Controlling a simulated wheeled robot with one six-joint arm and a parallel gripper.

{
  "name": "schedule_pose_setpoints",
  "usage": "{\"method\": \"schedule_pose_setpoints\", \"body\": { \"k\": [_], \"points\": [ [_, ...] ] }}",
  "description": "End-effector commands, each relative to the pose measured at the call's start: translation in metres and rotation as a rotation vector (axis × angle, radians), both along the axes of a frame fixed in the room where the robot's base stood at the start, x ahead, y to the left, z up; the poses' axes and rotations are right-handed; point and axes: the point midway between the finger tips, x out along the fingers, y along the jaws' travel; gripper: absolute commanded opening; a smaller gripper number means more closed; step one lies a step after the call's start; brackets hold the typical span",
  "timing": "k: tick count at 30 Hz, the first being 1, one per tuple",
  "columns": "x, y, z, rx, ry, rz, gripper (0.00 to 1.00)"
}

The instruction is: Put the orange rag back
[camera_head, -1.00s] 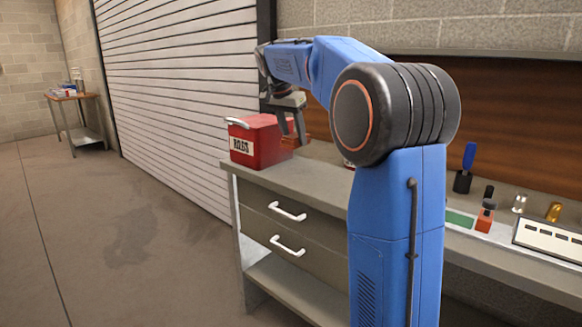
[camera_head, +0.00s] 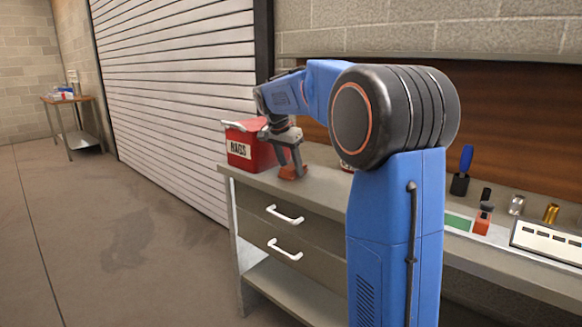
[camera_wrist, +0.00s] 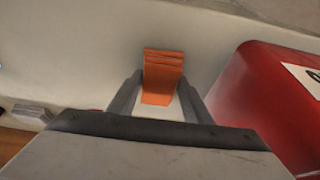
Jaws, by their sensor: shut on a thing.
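The folded orange rag (camera_head: 291,173) is at the counter, just right of a red box labelled RAGS (camera_head: 264,157). My gripper (camera_head: 288,161) points down and is shut on the rag. In the wrist view the rag (camera_wrist: 163,72) shows between the two fingers of my gripper (camera_wrist: 162,88), with the red box (camera_wrist: 252,98) close on the right. I cannot tell whether the rag touches the counter. The inside of the box is hidden.
The grey counter (camera_head: 322,189) has two drawers (camera_head: 277,222) below. A blue-handled brush (camera_head: 463,171), small cans (camera_head: 551,213) and an orange-and-black item (camera_head: 483,218) stand on its right part. A small table (camera_head: 70,98) stands far left, with open floor between.

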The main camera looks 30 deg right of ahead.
Motion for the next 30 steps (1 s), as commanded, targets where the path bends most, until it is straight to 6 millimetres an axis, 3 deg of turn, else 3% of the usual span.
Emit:
{"method": "schedule_pose_setpoints", "body": {
  "k": [6, 7, 9, 20, 25, 30],
  "points": [
    [0.0, 0.0, -0.001, 0.0, 0.0, 0.0, 0.2],
    [0.0, 0.0, -0.002, 0.0, 0.0, 0.0, 0.47],
    [0.0, 0.0, -0.001, 0.0, 0.0, 0.0, 0.63],
    [0.0, 0.0, 0.001, 0.0, 0.0, 0.0, 0.63],
    [-0.002, 0.006, 0.018, 0.0, -0.002, 0.002, 0.63],
    [-0.005, 0.017, 0.049, -0.001, -0.003, 0.001, 0.63]
  ]
}}
